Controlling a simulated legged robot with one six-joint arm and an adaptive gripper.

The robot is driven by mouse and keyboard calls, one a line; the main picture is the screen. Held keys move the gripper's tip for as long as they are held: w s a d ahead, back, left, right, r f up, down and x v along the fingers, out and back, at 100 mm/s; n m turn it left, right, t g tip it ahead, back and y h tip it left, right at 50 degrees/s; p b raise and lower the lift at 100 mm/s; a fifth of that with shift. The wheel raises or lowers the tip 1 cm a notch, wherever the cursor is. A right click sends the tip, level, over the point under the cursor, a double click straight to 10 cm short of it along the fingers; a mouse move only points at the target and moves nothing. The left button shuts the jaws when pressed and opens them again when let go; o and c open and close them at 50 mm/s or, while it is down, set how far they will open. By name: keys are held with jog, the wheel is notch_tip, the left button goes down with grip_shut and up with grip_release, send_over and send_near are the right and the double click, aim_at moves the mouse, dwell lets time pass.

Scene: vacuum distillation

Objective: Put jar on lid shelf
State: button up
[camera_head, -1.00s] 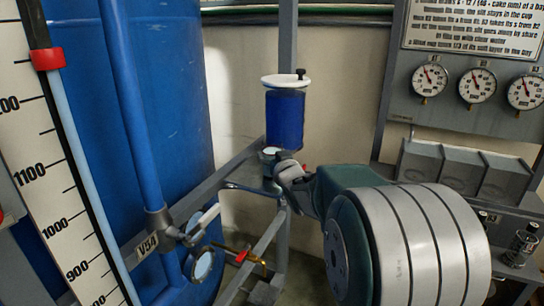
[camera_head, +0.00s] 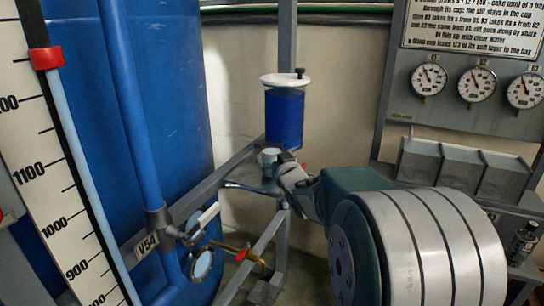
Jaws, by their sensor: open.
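A small pale grey-blue jar (camera_head: 268,157) stands upright on a small grey shelf (camera_head: 255,185), just below a clear cylinder of blue liquid (camera_head: 284,118). The cylinder has a white lid (camera_head: 286,80) with a small black knob. My gripper (camera_head: 284,165) is open, at the right side of the jar and very close to it. I cannot tell whether the fingers touch the jar. The gripper partly covers the jar's right side. I cannot tell which surface is the lid shelf.
A large blue tank (camera_head: 160,120) and a scale board (camera_head: 40,180) fill the left. A valve with a white handle (camera_head: 205,218) sits below the jar. Grey boxes (camera_head: 460,168) and a gauge panel (camera_head: 460,115) stand at the right. A dark bottle (camera_head: 524,243) is at the right edge.

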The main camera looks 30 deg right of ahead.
jog(key=s+a, duration=0.2)
jog(key=s, duration=0.9)
jog(key=s+a+f+g+y, duration=0.1)
jog(key=s+a+f+g, duration=0.3)
jog(key=s+a+g, duration=0.2)
jog(key=s+a+f+n+g+y, duration=0.1)
jog(key=s+a+f+g, duration=0.3)
jog(key=s+a, duration=0.6)
jog(key=s+g, duration=0.2)
jog(key=s, duration=0.3)
jog(key=shift+f+n+y, duration=0.2)
jog(key=shift+n+y, duration=0.1)
